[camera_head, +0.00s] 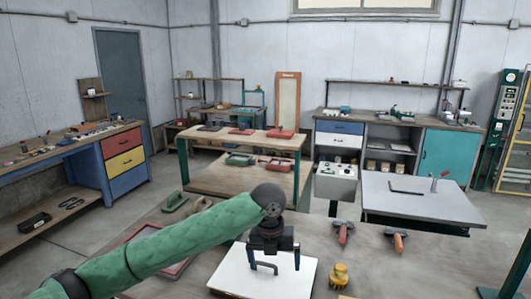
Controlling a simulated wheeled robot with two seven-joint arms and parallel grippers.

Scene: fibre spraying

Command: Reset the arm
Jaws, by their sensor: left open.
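My left arm comes in from the left in a green sleeve. Its gripper (273,262) is open and points down over a white board (238,275) on the near table. A dark handle-like piece (264,267) shows between its fingers; I cannot tell whether the fingers touch it. My right gripper is not in view.
On the near table (420,265) are a yellow object (339,275), tools with red (343,231) and orange (398,241) parts, and a red-rimmed frame (172,268) partly behind my arm. A grey-topped table (420,200) and a wooden bench (240,140) stand beyond. The near table's right part looks clear.

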